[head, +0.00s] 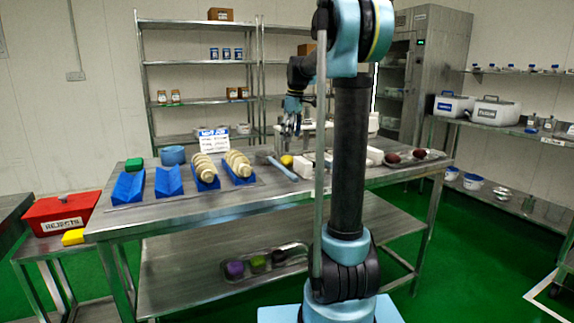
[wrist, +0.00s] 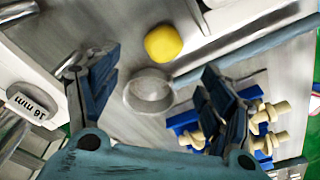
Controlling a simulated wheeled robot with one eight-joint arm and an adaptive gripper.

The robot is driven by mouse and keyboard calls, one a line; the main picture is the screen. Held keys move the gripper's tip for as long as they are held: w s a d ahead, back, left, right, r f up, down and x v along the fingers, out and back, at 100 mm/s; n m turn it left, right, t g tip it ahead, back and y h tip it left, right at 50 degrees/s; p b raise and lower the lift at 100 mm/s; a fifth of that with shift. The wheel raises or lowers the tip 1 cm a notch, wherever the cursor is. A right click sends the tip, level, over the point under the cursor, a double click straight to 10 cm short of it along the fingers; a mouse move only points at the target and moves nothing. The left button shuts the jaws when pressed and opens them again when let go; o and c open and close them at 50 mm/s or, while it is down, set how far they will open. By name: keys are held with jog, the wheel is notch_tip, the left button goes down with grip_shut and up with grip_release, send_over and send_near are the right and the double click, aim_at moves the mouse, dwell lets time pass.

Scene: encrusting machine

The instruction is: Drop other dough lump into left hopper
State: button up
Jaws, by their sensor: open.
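My gripper (head: 290,130) hangs above the back of the steel table, open and empty. In the wrist view its dark blue fingers (wrist: 155,85) are spread wide, with a round grey metal cup (wrist: 150,91) below and between them. A smooth yellow lump (wrist: 163,43) lies on the table just beyond the cup; it also shows in the head view (head: 287,160). Two dark red lumps (head: 393,157) sit on a tray at the table's right.
Blue V-shaped holders (head: 128,187) stand on the table's left, two bearing stacked cream-coloured pieces (head: 238,162). A blue rod (head: 283,170) lies near the yellow lump. A red rejects box (head: 60,213) stands at far left.

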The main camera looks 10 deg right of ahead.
aim_at(288, 158)
jog(key=f, duration=0.5)
jog(key=shift+w+a+f, duration=0.1)
jog(key=shift+a+f, duration=0.1)
jog(key=shift+a, duration=0.1)
jog(key=shift+s+a+f, duration=0.1)
jog(key=shift+f, duration=1.25)
jog(key=shift+s+a+f, duration=0.1)
jog(key=shift+f, duration=1.25)
jog(key=c, duration=1.3)
jog(key=shift+r, duration=0.1)
